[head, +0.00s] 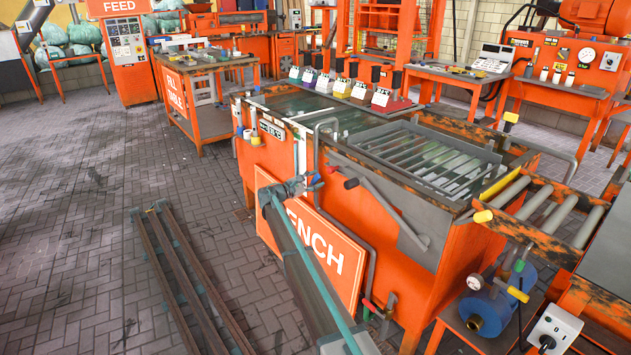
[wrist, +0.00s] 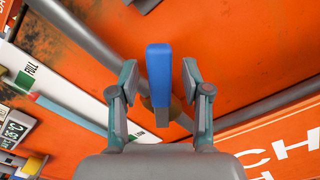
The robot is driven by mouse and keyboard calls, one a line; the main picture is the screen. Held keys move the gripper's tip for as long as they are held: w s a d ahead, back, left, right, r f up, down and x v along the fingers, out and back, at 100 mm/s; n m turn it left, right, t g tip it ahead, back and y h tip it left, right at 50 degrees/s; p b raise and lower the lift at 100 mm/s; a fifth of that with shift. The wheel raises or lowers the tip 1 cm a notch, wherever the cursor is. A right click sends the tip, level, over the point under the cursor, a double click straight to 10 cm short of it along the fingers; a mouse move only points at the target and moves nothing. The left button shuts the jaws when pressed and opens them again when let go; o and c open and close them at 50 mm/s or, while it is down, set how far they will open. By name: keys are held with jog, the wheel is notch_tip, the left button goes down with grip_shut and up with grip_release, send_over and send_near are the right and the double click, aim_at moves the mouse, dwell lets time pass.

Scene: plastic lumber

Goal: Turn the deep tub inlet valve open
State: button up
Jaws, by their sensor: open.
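A blue valve lever (wrist: 159,68) stands upright in the middle of the wrist view, in front of a grey pipe (wrist: 95,45) on the orange tub wall. My gripper (wrist: 159,82) is open, with one finger on each side of the lever and a visible gap on both sides. In the head view my gripper (head: 297,186) is at the tub's left front side, above the white-lettered sign. Only a small blue part of the lever (head: 317,181) shows there beside the fingers. The deep tub (head: 395,270) is orange with worn edges. The valve body is mostly hidden behind the lever.
The orange sign (head: 335,262) leans below my gripper. A red-handled valve (head: 372,308) sits low on the tub. Long dark bars (head: 182,280) lie on the floor at left. A blue pump (head: 492,303) stands at right. Paved floor is free at left.

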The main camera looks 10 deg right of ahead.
jog(key=v, duration=1.1)
jog(key=shift+s+a, duration=0.2)
jog(key=shift+a, duration=0.1)
